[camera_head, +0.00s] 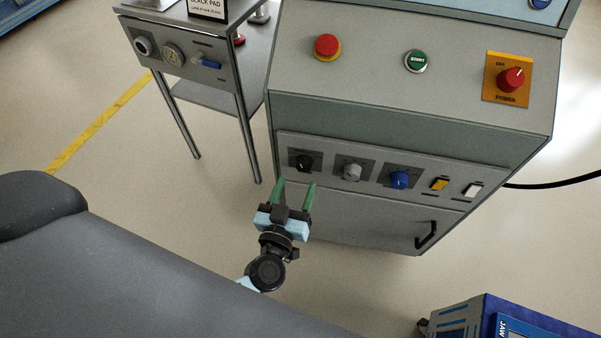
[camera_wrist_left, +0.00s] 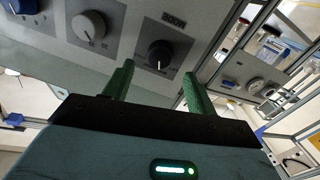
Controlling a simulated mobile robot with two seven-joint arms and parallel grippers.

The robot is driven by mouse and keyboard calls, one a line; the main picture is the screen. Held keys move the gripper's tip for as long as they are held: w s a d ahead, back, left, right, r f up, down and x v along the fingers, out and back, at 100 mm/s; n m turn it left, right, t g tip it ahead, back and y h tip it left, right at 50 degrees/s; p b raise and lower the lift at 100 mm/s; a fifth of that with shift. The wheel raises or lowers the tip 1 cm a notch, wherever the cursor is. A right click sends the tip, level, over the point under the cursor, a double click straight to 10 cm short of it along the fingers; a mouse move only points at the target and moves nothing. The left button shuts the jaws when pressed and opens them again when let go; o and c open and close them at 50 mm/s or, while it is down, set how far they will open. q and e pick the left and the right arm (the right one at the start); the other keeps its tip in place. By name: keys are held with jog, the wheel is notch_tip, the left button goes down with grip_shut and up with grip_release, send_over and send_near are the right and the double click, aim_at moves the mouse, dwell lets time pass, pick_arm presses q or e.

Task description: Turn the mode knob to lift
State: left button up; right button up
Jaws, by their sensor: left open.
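The black knob (camera_head: 305,162) is the leftmost of three knobs on the grey cabinet's lower front panel. In the left wrist view the black knob (camera_wrist_left: 160,56) has a white pointer line, and a small upside-down label beside it seems to read MODE. Its position words are too small to read. My left gripper (camera_head: 294,184) is open and empty, its green fingers pointing at the panel just below the black knob in the head view. In the wrist view the fingertips (camera_wrist_left: 158,70) lie either side of the knob, apparently apart from it. My right gripper is not in view.
A drawer handle (camera_head: 426,235) juts out below. A side table (camera_head: 190,90) stands left; a dark padded surface (camera_head: 150,280) fills the lower left.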

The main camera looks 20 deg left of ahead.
aim_at(303, 169)
pick_arm(q)
jog(key=shift+w+a, duration=0.2)
jog(key=shift+w, duration=2.15)
jog(key=c, duration=1)
